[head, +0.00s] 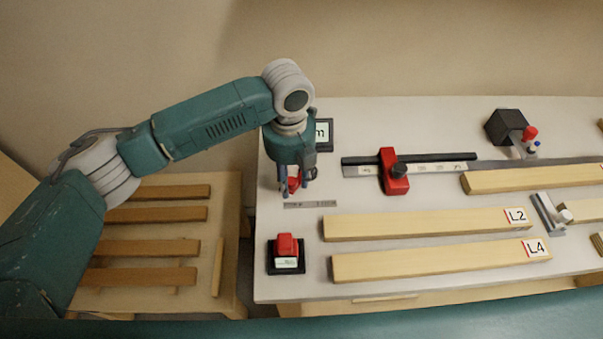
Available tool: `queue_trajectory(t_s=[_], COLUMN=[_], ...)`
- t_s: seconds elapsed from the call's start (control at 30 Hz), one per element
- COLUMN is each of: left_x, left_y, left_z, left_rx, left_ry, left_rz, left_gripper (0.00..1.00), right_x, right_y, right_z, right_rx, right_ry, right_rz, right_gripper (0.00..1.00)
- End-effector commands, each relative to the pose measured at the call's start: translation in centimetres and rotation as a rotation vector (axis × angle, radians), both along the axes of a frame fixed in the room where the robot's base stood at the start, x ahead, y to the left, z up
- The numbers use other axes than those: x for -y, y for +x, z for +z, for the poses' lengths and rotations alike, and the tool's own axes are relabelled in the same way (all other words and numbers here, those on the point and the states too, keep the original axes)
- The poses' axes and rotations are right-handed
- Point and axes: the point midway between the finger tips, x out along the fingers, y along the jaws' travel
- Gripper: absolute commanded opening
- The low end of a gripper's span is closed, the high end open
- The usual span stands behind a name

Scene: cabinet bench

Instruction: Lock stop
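The red stop (393,172) sits on the black and silver scale rail (440,164) at the back middle of the bench. My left gripper (291,190) points down over the bench's left part, to the left of the rail and apart from the stop. Something small and red (293,184) shows at its fingers, partly hidden by them. I cannot tell whether the fingers are closed on it. My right gripper is out of view.
A red block on a black base (285,246) stands front left, behind it a short ruler (310,204). Boards L2 (420,224) and L4 (430,261) lie on the bench. A dark box (506,126) stands at the back right. Slats lie on a lower left table (232,225).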

Motion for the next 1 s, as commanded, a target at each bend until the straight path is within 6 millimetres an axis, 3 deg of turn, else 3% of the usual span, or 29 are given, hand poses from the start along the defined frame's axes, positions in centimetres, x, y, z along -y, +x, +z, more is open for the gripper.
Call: queue_trajectory(t_s=[0.1, 0.33, 0.7, 1.0], left_x=[0.0, 0.1, 1.7, 1.9], left_y=[0.0, -0.1, -0.9, -1.0], left_z=[0.0, 0.0, 0.1, 0.0], left_rx=[0.000, -0.001, -0.002, -0.001], left_ry=[0.000, 0.000, -0.002, -0.001], left_rz=[0.000, 0.000, -0.001, 0.000], left_gripper=[0.14, 0.14, 0.14, 0.14], right_x=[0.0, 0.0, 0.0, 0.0], right_y=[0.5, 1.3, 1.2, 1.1], right_z=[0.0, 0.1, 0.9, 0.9], right_rx=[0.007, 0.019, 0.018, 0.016], right_ry=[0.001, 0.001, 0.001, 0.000], right_rz=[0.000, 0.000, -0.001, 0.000], right_gripper=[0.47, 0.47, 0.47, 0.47])
